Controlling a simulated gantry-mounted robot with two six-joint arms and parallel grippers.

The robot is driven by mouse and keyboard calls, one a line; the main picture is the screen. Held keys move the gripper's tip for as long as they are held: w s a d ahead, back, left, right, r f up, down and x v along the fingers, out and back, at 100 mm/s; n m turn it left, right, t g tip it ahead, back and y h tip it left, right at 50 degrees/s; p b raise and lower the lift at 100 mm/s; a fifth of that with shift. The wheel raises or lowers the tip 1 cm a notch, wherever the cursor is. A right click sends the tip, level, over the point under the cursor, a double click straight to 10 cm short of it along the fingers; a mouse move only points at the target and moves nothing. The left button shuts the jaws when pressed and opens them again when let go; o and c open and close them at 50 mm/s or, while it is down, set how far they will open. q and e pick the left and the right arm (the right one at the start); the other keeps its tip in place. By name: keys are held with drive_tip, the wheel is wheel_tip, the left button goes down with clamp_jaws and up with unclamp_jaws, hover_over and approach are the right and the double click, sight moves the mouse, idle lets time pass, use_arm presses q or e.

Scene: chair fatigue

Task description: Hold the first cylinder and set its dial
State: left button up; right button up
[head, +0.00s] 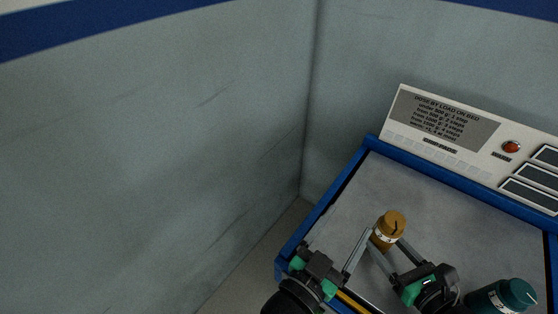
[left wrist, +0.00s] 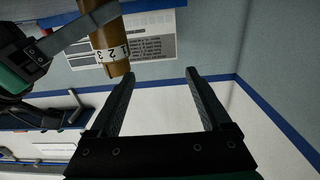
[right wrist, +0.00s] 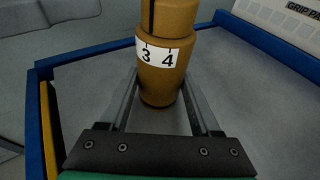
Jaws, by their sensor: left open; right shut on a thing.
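The first cylinder, orange-brown (head: 388,229), is over the grey bed with its cap and dark dial mark uppermost. My right gripper (head: 388,244) is shut on it, one finger on each side. In the right wrist view the cylinder (right wrist: 161,82) stands upright between the fingers, and its white band shows 3 and 4, the cap's dark line above the 3 side. I cannot tell whether its base touches the bed. My left gripper (left wrist: 160,76) is open and empty, beside the cylinder. The cylinder (left wrist: 112,52) shows there with 1, 2, 3 on its band.
A blue rim (head: 318,215) edges the bed. Behind it is a slanted panel (head: 446,123) with dose text, an orange button (head: 511,146) and dark displays (head: 530,195). The bed's back middle is clear.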

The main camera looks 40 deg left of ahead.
use_arm(q)
drive_tip(key=a+r+n+t+y, duration=0.2)
drive_tip(key=a+r+y, duration=0.4)
drive_tip(key=a, duration=0.4)
drive_tip(key=s+a+r+m+t, duration=0.1)
drive_tip(key=s+r+t, duration=0.4)
drive_tip(key=r, duration=0.3)
drive_tip(key=shift+a+r+m+t+h, duration=0.2)
drive_tip(key=shift+r+m+t+h, duration=0.1)
drive_tip(key=shift+t, duration=0.1)
